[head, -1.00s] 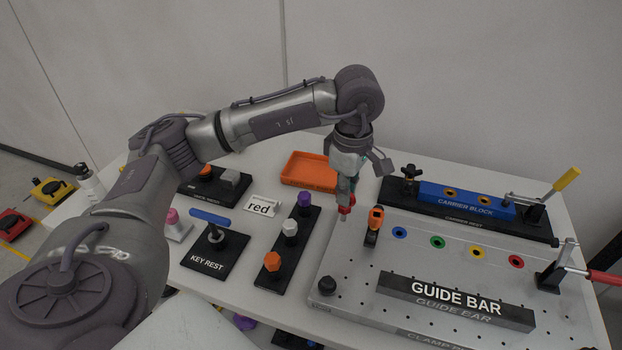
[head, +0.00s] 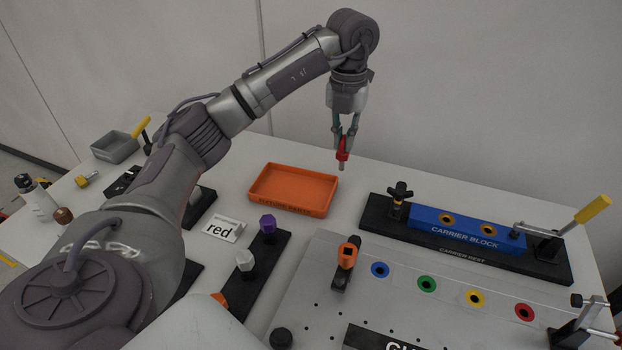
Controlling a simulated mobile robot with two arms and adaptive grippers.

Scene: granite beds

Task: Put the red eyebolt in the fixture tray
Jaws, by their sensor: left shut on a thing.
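My left gripper (head: 342,142) is shut on the red eyebolt (head: 342,155). It holds the eyebolt upright in the air, with the grey shank pointing down. The orange fixture tray (head: 318,209) lies on the table, and the eyebolt shows just above and right of its right back corner in the head view. The tray looks empty. My right gripper is not in view.
The blue carrier block (head: 463,226) sits at right. An orange-topped clamp (head: 347,254) stands on the granite plate.

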